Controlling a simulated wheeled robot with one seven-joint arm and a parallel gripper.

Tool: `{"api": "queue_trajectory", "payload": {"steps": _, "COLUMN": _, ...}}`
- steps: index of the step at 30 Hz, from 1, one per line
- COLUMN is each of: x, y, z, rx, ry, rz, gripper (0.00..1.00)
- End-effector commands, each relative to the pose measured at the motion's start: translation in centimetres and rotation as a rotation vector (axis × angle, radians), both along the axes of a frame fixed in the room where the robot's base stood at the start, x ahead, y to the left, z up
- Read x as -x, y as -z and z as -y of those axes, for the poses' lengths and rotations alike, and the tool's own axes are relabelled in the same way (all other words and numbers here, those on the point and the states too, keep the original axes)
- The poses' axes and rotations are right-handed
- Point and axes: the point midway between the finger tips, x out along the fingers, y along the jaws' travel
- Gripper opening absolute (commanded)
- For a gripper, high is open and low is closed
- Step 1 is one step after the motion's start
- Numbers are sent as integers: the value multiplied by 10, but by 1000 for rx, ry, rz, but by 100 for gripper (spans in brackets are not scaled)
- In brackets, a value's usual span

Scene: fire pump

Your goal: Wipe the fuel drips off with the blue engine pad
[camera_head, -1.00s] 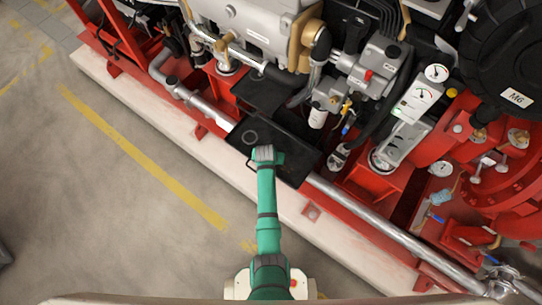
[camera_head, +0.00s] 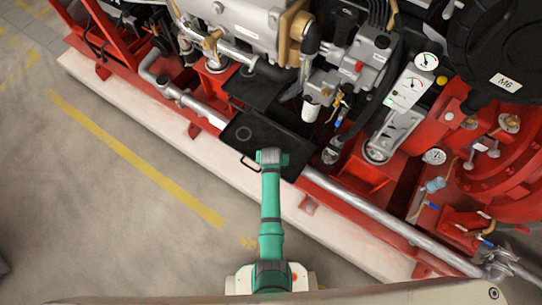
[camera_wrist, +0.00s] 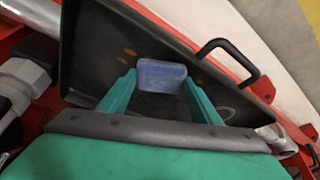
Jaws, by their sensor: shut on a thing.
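The blue engine pad (camera_wrist: 162,75) is held between the fingertips of my gripper (camera_wrist: 160,82) in the wrist view, over the black drip tray (camera_wrist: 95,30). Whether the pad touches the tray floor cannot be told. Orange-brown fuel drips (camera_wrist: 130,52) show on the tray floor to the left of the pad, and more drips (camera_wrist: 200,56) lie at its right. In the head view my gripper (camera_head: 271,153) is over the near side of the tray (camera_head: 285,138), and the pad is hidden there.
A black handle (camera_wrist: 228,62) stands out from the tray's near edge. The red engine frame (camera_head: 320,185) and a long grey pipe (camera_head: 385,215) run beside the tray. A white filter (camera_head: 311,110) and valves stand behind it. The floor (camera_head: 110,215) in front is clear.

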Motion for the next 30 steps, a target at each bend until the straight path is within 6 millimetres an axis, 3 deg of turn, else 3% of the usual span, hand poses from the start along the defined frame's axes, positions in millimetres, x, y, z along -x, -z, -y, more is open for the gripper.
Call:
{"api": "queue_trajectory", "payload": {"steps": 14, "x": 17, "y": 1, "z": 22, "rx": 0, "ry": -1, "rz": 0, "gripper": 33}}
{"api": "queue_trajectory", "payload": {"steps": 30, "x": -1, "y": 3, "z": -2, "rx": 0, "ry": -4, "rz": -1, "gripper": 33}}
